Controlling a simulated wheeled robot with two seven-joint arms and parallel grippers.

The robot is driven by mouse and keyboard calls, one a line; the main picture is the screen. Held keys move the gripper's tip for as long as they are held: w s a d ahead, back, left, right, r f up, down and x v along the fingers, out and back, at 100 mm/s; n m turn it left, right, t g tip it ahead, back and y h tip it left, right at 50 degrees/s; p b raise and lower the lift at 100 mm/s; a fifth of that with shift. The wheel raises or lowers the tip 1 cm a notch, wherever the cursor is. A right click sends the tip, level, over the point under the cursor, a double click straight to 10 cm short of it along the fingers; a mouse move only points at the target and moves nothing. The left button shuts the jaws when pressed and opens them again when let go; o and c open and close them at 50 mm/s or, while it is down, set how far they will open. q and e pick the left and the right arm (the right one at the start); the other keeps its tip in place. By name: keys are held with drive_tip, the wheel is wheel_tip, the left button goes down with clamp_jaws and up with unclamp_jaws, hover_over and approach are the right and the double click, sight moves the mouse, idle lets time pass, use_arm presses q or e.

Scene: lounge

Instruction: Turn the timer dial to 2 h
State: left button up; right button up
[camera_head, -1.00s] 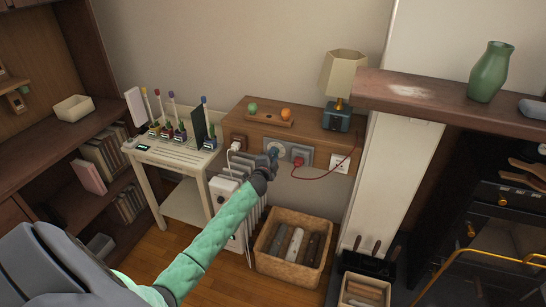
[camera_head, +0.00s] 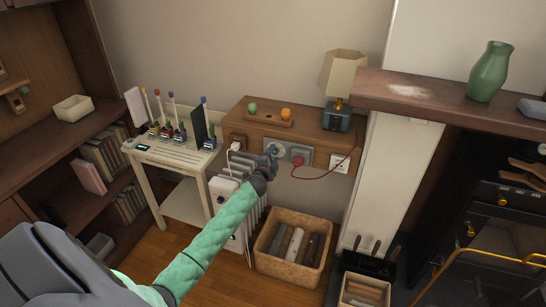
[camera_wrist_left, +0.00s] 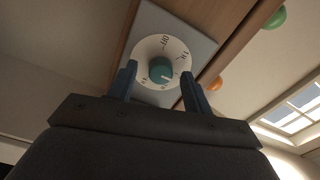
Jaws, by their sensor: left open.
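The timer dial (camera_head: 276,149) is on a grey plate on the front of the wooden wall shelf. In the left wrist view it is a white disc with a teal knob (camera_wrist_left: 161,70). "OFF" shows near the top and an hour mark at the upper right; the other marks are too small or partly hidden to read surely. A small pale mark shows on the knob's lower right. My left gripper (camera_head: 268,162) is in front of the dial, with open fingers (camera_wrist_left: 160,88) below and to either side of the knob, seemingly not gripping it. My right gripper is not in view.
A red plug (camera_head: 298,160) with a red cord sits just right of the dial. A white plug (camera_head: 235,146) is to its left. A white radiator (camera_head: 224,191) stands below, beside a wicker basket (camera_head: 262,249). A lamp (camera_head: 340,80) stands on the shelf.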

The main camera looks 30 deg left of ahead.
use_arm(q)
drive_tip(key=shift+s+d+f, duration=0.1)
drive_tip(key=shift+s, duration=0.4)
drive_tip(key=v, duration=0.6)
drive_tip(key=shift+s+b, duration=0.35)
drive_tip(key=shift+b, duration=0.1)
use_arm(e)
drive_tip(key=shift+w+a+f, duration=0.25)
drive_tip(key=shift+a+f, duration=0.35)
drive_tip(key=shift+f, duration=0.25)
use_arm(q)
drive_tip(key=shift+d, duration=0.15)
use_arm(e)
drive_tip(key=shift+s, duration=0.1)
